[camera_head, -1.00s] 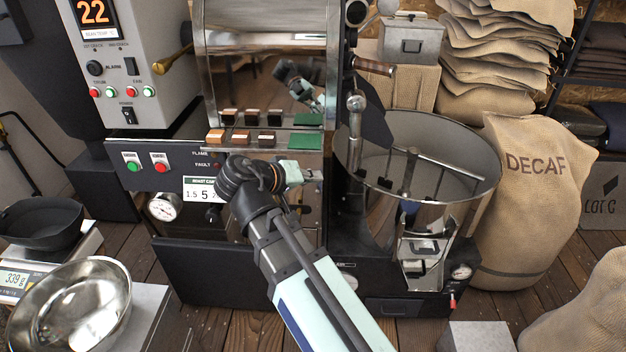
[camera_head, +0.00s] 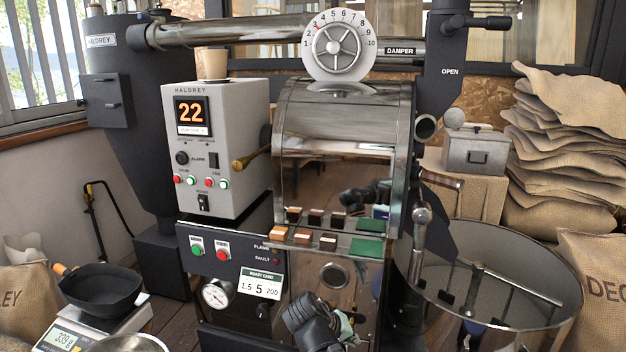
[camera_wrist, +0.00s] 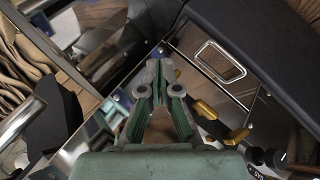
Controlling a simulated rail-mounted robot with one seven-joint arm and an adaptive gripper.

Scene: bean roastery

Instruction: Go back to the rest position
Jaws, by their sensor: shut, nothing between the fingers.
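My gripper (camera_wrist: 160,80) shows in the wrist view with its green fingers brought together at the tips and nothing between them. In the head view my arm (camera_head: 312,322) is at the bottom centre, in front of the roaster's lower front panel. The gripper end there is small and partly cut off by the frame edge. The steel roaster drum housing (camera_head: 335,130) rises behind it, with a faint reflection of my arm on its face.
The round cooling tray (camera_head: 560,300) stands right of my arm. The control box (camera_head: 222,140) and roast card (camera_head: 260,284) are to the left. A black pan (camera_head: 100,287) sits on a scale at lower left. Burlap sacks (camera_head: 560,150) are stacked at right.

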